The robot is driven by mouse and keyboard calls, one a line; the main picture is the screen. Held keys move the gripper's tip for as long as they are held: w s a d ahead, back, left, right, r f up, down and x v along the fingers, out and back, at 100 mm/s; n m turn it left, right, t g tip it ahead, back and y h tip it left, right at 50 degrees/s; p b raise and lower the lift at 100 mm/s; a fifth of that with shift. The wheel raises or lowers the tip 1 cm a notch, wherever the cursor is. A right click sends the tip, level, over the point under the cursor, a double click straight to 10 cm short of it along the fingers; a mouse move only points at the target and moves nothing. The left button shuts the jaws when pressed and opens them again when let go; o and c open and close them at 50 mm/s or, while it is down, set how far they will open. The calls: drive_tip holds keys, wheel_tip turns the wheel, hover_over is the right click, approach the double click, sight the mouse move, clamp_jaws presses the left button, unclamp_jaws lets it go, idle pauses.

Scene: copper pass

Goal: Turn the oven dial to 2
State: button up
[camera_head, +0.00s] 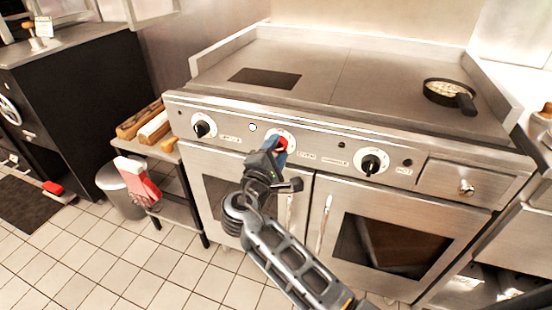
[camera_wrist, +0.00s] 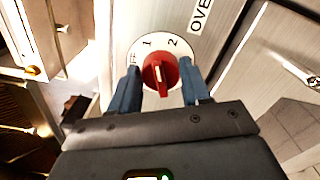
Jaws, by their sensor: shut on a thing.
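The oven dial (camera_wrist: 160,74) is a red knob on a round white plate marked 1 and 2, with part of an OFF label at its left, beside an OVEN label (camera_wrist: 200,15). A white line crosses the knob, running roughly up and down in the wrist view; I cannot tell exactly which mark it points at. In the head view the red dial (camera_head: 282,142) sits in the middle of the stove's front panel. My gripper (camera_wrist: 161,80) is shut on the dial, one blue finger on each side. In the head view my gripper (camera_head: 276,150) partly covers the dial.
Two black knobs (camera_head: 202,128) and (camera_head: 371,164) flank the red dial on the panel. Oven doors with upright handles (camera_head: 324,222) lie below. A pan (camera_head: 450,95) stands on the griddle top at right. A side shelf with wooden rolls (camera_head: 140,119) stands at left.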

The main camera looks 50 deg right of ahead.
drive_tip(key=shift+f+m+b, duration=0.15)
drive_tip(key=shift+m+b, duration=1.35)
drive_tip(key=shift+m, duration=0.15)
drive_tip(key=shift+f+m+b, duration=0.1)
drive_tip(key=shift+m+b, duration=1.35)
drive_tip(key=shift+m, duration=0.2)
drive_tip(key=o, duration=1)
drive_tip(key=shift+r, duration=0.1)
drive_tip(key=v, duration=0.7)
drive_tip(key=shift+s+a, duration=0.15)
drive_tip(key=shift+a, duration=0.2)
